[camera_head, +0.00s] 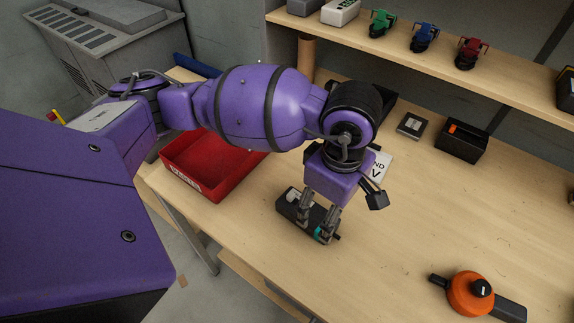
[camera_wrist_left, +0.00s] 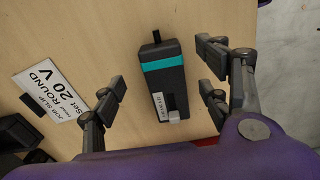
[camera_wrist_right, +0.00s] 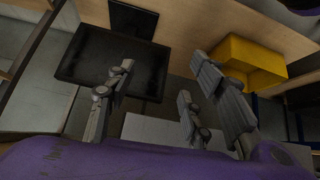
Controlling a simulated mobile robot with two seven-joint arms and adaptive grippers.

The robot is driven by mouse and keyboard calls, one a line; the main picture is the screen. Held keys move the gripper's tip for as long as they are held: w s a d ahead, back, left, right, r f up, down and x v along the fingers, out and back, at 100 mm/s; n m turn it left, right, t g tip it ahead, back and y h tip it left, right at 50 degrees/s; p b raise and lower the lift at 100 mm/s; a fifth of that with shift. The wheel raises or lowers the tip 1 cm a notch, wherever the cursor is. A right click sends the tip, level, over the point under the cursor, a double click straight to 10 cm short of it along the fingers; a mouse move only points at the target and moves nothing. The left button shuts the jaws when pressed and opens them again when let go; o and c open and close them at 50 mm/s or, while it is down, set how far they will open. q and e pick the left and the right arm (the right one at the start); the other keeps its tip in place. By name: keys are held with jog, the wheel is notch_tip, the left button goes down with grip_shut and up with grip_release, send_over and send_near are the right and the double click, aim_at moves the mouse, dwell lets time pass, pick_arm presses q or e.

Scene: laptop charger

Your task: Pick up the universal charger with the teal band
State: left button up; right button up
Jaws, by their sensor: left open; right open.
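The universal charger (camera_head: 296,208) is a black block with a teal band, lying on the workbench (camera_head: 400,230) near its front edge. In the left wrist view the charger (camera_wrist_left: 168,88) lies between the open fingers of my left gripper (camera_wrist_left: 164,92), with a gap on both sides. In the head view my left gripper (camera_head: 315,225) points down over the banded end; no grip on the charger shows. My right gripper (camera_wrist_right: 155,100) is open and empty in its own wrist view, away from the charger.
A red tray (camera_head: 205,165) stands left of the charger. A white card (camera_wrist_left: 50,90) reading 20 V lies beside it. An orange tool (camera_head: 472,293) lies at the front right, a black box (camera_head: 461,141) farther back. A shelf (camera_head: 440,68) crosses the back.

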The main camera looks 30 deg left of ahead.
aim_at(317, 213)
pick_arm(q)
notch_tip(317, 213, down, 6)
jog(key=shift+r, duration=0.2)
jog(key=c, duration=1.4)
